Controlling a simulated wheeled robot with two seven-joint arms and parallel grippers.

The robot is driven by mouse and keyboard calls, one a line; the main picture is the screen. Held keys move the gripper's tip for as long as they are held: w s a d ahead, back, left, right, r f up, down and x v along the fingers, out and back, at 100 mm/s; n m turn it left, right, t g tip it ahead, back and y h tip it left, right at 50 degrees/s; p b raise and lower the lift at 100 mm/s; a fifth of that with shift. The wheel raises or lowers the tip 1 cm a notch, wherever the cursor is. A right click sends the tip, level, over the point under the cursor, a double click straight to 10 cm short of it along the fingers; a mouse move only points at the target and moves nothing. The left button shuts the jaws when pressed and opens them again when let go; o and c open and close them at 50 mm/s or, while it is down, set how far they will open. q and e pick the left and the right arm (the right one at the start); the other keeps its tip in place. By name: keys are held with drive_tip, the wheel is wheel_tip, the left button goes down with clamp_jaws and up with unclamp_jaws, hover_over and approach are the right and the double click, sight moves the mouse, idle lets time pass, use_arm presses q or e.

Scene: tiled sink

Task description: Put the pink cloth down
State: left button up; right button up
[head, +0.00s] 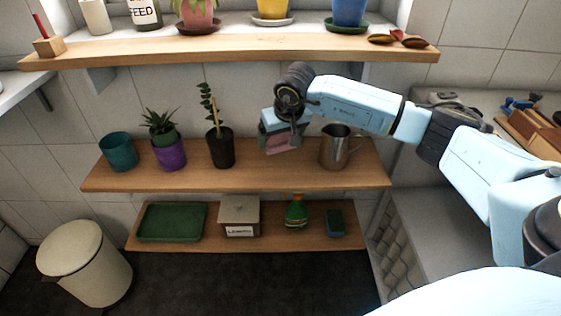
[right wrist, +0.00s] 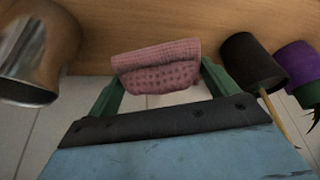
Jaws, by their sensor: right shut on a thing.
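The pink cloth (head: 283,144) is in my right gripper (head: 280,136), at the middle wooden shelf (head: 290,178), between the black pot and the metal jug. In the right wrist view, the folded pink cloth (right wrist: 157,66) sits between the two green fingers, with the wooden shelf (right wrist: 180,22) just beyond it. I cannot tell whether the cloth touches the shelf. The gripper body hides part of the cloth in the head view. My left gripper is not in view.
The metal jug (head: 336,147) stands close on the right. The black pot (head: 220,148) with a tall plant stands on the left, beside purple (head: 169,154) and teal (head: 118,152) pots. A lower shelf (head: 270,240) holds several items.

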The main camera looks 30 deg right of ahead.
sight(284, 144)
wheel_tip(284, 144, down, 6)
drive_tip(key=shift+r+b, duration=0.1)
drive_tip(key=shift+b, duration=0.55)
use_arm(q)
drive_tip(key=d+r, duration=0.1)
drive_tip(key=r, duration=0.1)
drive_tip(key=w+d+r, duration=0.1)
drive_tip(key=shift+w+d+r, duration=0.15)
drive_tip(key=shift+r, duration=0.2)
use_arm(e)
drive_tip(key=shift+f, duration=0.45)
drive_tip(key=shift+f, duration=0.1)
drive_tip(key=o, duration=0.7)
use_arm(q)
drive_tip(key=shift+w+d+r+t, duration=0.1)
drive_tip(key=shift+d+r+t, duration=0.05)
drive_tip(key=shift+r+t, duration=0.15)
